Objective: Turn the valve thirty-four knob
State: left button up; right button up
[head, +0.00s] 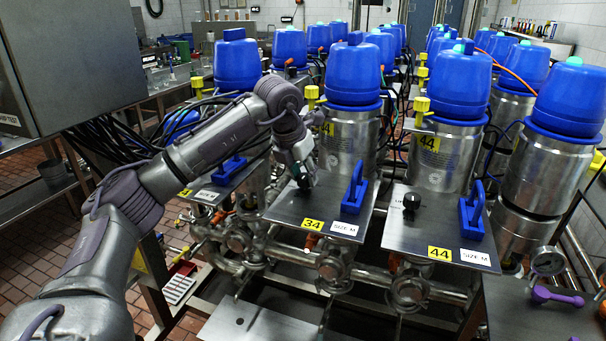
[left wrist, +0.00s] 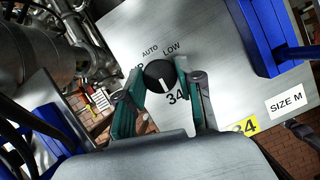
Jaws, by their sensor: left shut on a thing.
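The valve thirty-four knob (left wrist: 160,76) is a round black dial with a white pointer mark. It sits on a steel panel (head: 285,207) with a yellow "34" label (head: 313,224). In the left wrist view, the words AUTO and LOW and the number 34 are printed around it. My left gripper (head: 303,178) is at this panel, with its fingers (left wrist: 161,88) on either side of the knob and shut on it. In the head view the gripper mostly hides the knob. My right gripper is not in view.
A blue handle (head: 354,190) stands on the same panel, right of the knob. The neighbouring panel carries a yellow "44" label (head: 439,254), its own black knob (head: 411,202) and a blue handle (head: 472,212). Blue-topped steel valve bodies (head: 353,75) rise behind.

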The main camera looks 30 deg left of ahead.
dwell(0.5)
pick_arm(q)
jog(key=o, duration=1.1)
jog(key=shift+o, duration=0.2)
jog(key=v, duration=1.2)
jog(key=shift+w, duration=0.1)
